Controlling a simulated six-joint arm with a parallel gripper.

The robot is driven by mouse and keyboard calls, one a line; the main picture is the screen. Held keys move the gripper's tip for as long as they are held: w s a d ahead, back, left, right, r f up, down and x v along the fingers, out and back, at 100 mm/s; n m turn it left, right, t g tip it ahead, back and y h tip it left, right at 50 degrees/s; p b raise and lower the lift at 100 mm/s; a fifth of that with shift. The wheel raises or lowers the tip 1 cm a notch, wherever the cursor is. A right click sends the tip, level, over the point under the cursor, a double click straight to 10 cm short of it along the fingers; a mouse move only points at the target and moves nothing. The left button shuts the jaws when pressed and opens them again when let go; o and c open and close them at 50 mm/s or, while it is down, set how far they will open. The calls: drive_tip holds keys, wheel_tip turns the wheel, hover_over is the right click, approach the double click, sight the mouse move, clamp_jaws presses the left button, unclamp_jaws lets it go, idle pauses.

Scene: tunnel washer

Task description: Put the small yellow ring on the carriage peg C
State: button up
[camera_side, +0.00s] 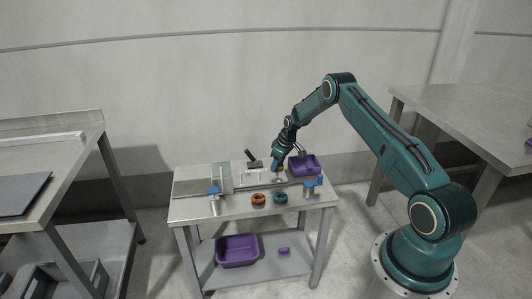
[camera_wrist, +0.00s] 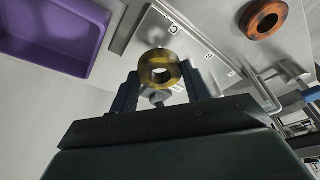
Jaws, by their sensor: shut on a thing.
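The small yellow ring (camera_wrist: 160,57) is between the two fingers of my gripper (camera_wrist: 160,88) in the wrist view, with its hole facing the camera. My gripper is shut on it. A grey rounded part (camera_wrist: 159,98) shows just below the ring; I cannot tell if it is a peg or touches the ring. A plate marked "C" (camera_wrist: 172,30) lies beyond the ring. In the side view my gripper (camera_side: 278,168) is low over the back right of the small table (camera_side: 190,208); the ring is too small to make out clearly. Peg C cannot be told apart.
A purple bin (camera_side: 304,165) stands right of my gripper and also shows in the wrist view (camera_wrist: 50,30). An orange ring (camera_side: 258,199) and a teal ring (camera_side: 280,198) lie near the table's front. An upright pale panel (camera_side: 222,177) stands at the left. Another purple bin (camera_side: 237,250) is on the lower shelf.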

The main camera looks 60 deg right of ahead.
drive_tip(key=shift+f, duration=1.65)
idle(1.2)
drive_tip(key=o, duration=1.4)
drive_tip(key=shift+o, duration=0.2)
drive_tip(key=shift+r, duration=0.15)
drive_tip(key=shift+r, duration=3.65)
